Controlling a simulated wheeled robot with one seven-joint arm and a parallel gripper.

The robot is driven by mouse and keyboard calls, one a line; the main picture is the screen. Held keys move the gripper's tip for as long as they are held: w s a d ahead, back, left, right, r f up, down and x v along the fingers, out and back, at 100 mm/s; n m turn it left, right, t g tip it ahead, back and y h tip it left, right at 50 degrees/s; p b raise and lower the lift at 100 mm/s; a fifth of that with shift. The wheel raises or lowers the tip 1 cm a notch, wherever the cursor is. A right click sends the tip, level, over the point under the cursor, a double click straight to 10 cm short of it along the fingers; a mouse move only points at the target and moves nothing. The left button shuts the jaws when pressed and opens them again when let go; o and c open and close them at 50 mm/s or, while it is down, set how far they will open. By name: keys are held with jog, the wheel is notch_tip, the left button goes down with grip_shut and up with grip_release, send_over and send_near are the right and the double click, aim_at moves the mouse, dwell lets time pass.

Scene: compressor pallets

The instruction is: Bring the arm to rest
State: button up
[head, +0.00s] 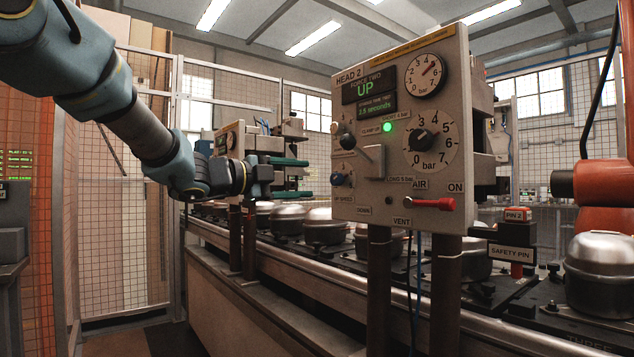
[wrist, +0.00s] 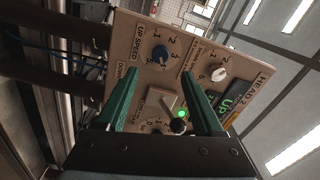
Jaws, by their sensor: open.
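My arm (head: 150,140) reaches in from the upper left, held out over the line. My gripper (head: 292,178) is open and empty, its two green fingers pointing at the HEAD 2 panel (head: 350,215). A gap shows between the fingertips and the panel's left edge in the head view. In the wrist view the open gripper (wrist: 160,75) faces the tilted panel (wrist: 130,40), with a grey lever (wrist: 160,103) and the lit green lamp (wrist: 182,113) between or beyond the fingers. I cannot tell the exact distance there.
The panel's screen (head: 367,88) reads UP. Its red handle (head: 434,204) points toward ON. A second similar panel (head: 230,140) stands behind my gripper. Several silver compressors (head: 325,226) sit along the conveyor. A SAFETY PIN block (head: 512,252) and orange machine (head: 600,190) are at right. Mesh fencing stands behind.

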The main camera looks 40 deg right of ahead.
jog(key=shift+w+a, duration=0.1)
jog(key=shift+a, duration=0.9)
